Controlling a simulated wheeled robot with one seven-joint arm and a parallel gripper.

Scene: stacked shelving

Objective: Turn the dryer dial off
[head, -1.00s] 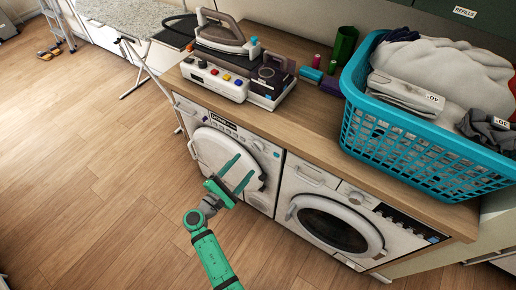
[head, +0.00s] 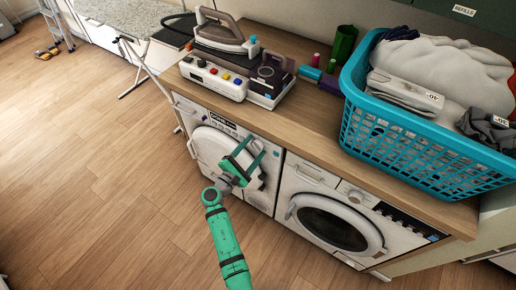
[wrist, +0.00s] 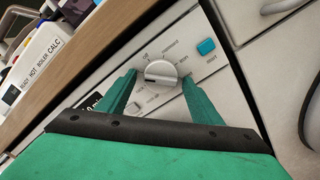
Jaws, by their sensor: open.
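The dryer dial (wrist: 160,73) is a round pale knob on a light control panel, with small printed labels around it. One label at its upper left seems to read "off". Its exact setting is hard to make out. My green gripper (wrist: 161,76) is open, with one finger on each side of the dial in the wrist view. I cannot tell whether the fingers touch it. In the head view my gripper (head: 256,146) is at the front of the left machine (head: 208,147), near its upper right, and hides the dial there.
A teal button (wrist: 206,46) is right of the dial. A second machine (head: 330,215) stands to the right. The wooden counter (head: 300,125) above holds a steam iron (head: 225,35) on its base and a blue laundry basket (head: 420,150).

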